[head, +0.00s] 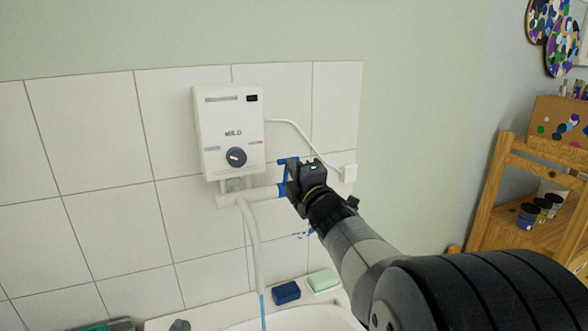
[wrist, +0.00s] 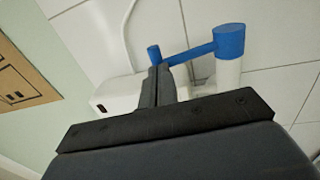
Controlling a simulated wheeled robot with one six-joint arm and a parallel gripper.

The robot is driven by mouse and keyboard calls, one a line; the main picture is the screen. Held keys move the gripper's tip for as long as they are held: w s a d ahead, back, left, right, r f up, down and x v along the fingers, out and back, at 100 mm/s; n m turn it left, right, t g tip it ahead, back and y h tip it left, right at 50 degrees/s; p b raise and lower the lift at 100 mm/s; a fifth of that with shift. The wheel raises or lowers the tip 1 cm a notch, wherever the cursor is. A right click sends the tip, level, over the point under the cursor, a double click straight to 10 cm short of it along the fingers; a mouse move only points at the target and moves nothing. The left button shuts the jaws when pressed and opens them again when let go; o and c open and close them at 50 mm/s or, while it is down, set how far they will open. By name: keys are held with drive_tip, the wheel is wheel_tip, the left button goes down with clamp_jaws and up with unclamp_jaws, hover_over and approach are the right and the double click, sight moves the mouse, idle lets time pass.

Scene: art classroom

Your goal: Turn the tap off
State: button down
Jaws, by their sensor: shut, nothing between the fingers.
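The tap's blue handle (head: 288,160) is at the right end of a white horizontal pipe (head: 232,198) under a white wall heater (head: 229,130). In the wrist view the blue handle (wrist: 190,54) is a bar from a round cap to a small knob. My gripper (head: 291,184) is shut and empty, close against the handle and partly covering it. In the wrist view my gripper's fingertips (wrist: 161,72) lie by the knob end; whether they touch it I cannot tell. A white spout (head: 253,240) hangs down, with a thin blue streak (head: 263,308) below it.
A white basin (head: 300,318) is at the bottom, with a dark blue block (head: 286,292) and a pale green block (head: 323,281) on its rim. A white wall socket (head: 350,173) with a cable is right of the handle. A wooden shelf (head: 493,195) stands at right.

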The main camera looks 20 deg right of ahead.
drive_tip(key=w, duration=0.1)
drive_tip(key=w+r+p, duration=0.1)
drive_tip(key=w+g+p, duration=0.1)
drive_tip(key=shift+w+r, duration=0.1)
drive_tip(key=shift+r, duration=0.45)
